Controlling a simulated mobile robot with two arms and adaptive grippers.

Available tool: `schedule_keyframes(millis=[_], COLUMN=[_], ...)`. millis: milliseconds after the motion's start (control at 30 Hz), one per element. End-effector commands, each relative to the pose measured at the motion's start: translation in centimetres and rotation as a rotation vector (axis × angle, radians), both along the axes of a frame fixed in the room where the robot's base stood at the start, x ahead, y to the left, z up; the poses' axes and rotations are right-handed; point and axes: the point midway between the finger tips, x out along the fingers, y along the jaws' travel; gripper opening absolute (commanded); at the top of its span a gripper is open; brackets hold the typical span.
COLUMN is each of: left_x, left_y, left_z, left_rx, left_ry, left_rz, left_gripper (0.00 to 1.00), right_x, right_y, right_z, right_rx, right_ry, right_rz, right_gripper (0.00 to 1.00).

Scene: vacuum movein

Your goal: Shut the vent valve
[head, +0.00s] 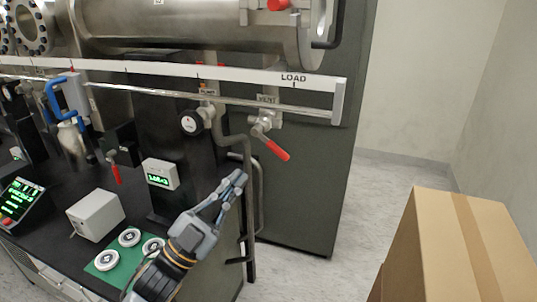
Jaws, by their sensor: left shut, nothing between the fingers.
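The vent valve (264,129) sits on the front of the steel chamber rig, under a small label reading VENT. Its red-tipped handle (277,150) slants down to the right from the valve body. My left gripper (239,176) is below and a little left of the red handle, pointing up and right. Its fingers are shut and empty, and it looks apart from the handle. My right gripper is not in view.
A black gauge (190,122) is left of the valve. A white rail marked LOAD (293,78) runs above. A second red-handled valve (116,174), a grey box (96,215) and a green mat with white discs (103,261) are left. A cardboard box (470,240) stands right.

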Motion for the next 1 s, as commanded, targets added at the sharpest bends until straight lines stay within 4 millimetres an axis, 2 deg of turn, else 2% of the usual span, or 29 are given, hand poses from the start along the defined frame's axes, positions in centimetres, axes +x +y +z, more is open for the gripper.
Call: schedule_keyframes(millis=[33, 100, 233, 467, 733, 800, 1000], left_x=[-1.4, -2.7, -3.2, -1.4, 1.1, 2.1, 3.4], left_y=[-0.6, -1.2, -1.9, -4.3, -7.9, -7.5, -6.8], left_z=[-0.5, -0.6, -0.1, 2.9, 6.5, 5.1, 3.6], left_rx=[0.023, 0.048, 0.063, 0.061, 0.061, 0.066, 0.063], left_ry=[-0.051, -0.107, -0.142, -0.141, -0.139, -0.132, -0.135], left_rz=[-0.003, -0.007, -0.009, -0.01, -0.01, -0.006, -0.008], left_gripper=[0.0, 0.0, 0.0, 0.0, 0.0, 0.0, 0.0], right_x=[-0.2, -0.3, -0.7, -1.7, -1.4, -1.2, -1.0], right_y=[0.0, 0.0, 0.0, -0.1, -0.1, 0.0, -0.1], right_z=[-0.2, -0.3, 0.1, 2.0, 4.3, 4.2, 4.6], right_rx=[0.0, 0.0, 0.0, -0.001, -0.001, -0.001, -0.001], right_ry=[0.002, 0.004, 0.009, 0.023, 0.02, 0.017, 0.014], right_rz=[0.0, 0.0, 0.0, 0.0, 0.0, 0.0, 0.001], right_gripper=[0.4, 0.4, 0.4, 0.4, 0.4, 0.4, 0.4])
